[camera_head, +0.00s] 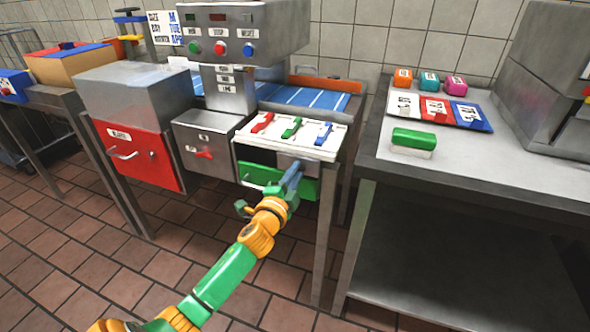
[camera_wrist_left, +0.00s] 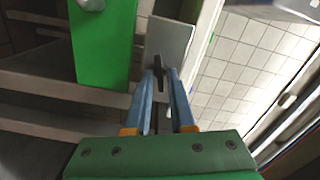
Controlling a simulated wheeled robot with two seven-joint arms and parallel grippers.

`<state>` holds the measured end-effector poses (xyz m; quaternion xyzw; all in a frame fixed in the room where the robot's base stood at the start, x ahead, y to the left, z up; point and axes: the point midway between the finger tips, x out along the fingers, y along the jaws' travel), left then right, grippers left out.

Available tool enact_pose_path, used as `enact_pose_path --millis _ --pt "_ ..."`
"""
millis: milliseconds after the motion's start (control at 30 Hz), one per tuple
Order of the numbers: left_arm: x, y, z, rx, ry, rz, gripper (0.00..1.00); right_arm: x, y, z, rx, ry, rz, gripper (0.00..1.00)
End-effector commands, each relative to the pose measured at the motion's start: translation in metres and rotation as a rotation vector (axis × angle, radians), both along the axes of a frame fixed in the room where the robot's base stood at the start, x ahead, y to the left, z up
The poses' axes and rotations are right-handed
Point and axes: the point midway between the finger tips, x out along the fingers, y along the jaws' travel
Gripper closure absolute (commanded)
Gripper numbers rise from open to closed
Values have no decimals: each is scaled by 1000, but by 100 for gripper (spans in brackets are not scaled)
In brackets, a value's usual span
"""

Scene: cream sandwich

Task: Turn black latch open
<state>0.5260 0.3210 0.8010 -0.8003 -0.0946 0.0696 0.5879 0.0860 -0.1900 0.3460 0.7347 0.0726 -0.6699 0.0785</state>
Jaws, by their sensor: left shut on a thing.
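My left gripper (camera_head: 294,176) reaches up to the right end of a green drawer or door front (camera_head: 262,177) under the white switch panel. In the left wrist view its two blue-grey fingers (camera_wrist_left: 165,74) are shut on the small black latch (camera_wrist_left: 158,62), against a grey plate (camera_wrist_left: 168,42) beside the green front (camera_wrist_left: 103,45). The latch looks upright along the fingers in that view; its exact angle is hard to tell. In the head view the gripper hides it. My right gripper is not in view.
A white panel with red, green and blue switches (camera_head: 318,155) sits above the green front. A red front (camera_head: 135,155) and a grey box with a red latch (camera_head: 203,153) lie left. A table leg (camera_head: 324,225) stands close right of the gripper. Another steel table (camera_head: 470,192) is further right.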

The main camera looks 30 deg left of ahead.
Motion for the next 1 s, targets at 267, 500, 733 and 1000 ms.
enact_pose_path --millis 267,500,733,1000 --pt "0 0 0 181 44 0 100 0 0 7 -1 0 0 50" --pt "0 0 -1 272 66 0 100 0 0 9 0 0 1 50" --pt "0 0 -2 307 75 0 100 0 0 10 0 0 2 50" --pt "0 0 -2 311 76 0 100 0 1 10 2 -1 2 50"
